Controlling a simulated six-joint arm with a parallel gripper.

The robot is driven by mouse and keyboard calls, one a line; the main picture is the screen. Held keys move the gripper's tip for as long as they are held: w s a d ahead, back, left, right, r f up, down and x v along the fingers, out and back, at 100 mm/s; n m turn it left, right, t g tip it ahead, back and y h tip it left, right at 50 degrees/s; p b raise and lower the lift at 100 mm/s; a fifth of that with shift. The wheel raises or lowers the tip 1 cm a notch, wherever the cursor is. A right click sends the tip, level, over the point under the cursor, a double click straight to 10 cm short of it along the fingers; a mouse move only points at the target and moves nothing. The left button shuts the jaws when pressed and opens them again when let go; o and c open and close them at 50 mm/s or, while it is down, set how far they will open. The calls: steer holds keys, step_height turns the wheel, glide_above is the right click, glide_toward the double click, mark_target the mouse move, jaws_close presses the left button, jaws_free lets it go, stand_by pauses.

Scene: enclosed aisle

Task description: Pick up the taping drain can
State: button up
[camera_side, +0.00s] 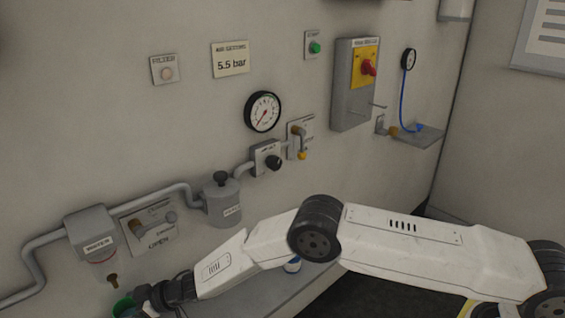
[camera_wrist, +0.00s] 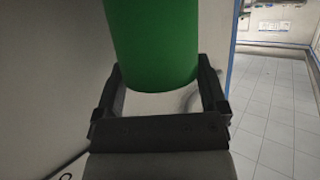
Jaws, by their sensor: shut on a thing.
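The green can (camera_wrist: 152,45) fills the upper middle of the wrist view, between the two dark fingers. My gripper (camera_wrist: 160,85) is shut on it, with one finger on each side. In the side view the green can (camera_side: 124,306) shows only in part at the lower left edge, next to my gripper (camera_side: 142,300). The rest of the can is cut off by the frame or hidden behind the gripper. A brass drain outlet (camera_side: 112,279) hangs under the grey water trap (camera_side: 92,236), just above and left of the can.
A grey pipe runs along the wall to a grey canister (camera_side: 222,203), a regulator (camera_side: 267,158) and a pressure gauge (camera_side: 262,111). A lever valve (camera_side: 148,226) sits right of the trap.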

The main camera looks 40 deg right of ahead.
steer(key=shift+r, duration=1.65)
steer(key=s+d+r, duration=0.7)
steer(key=s+r, duration=0.2)
steer(key=s, duration=0.3)
steer(key=shift+r, duration=0.3)
steer(key=shift+s, duration=0.1)
steer(key=s+d, duration=1.1)
steer(key=d, duration=0.1)
steer(key=shift+s+d+r, duration=0.15)
steer(key=shift+s+d, duration=0.1)
steer(key=shift+d, duration=0.05)
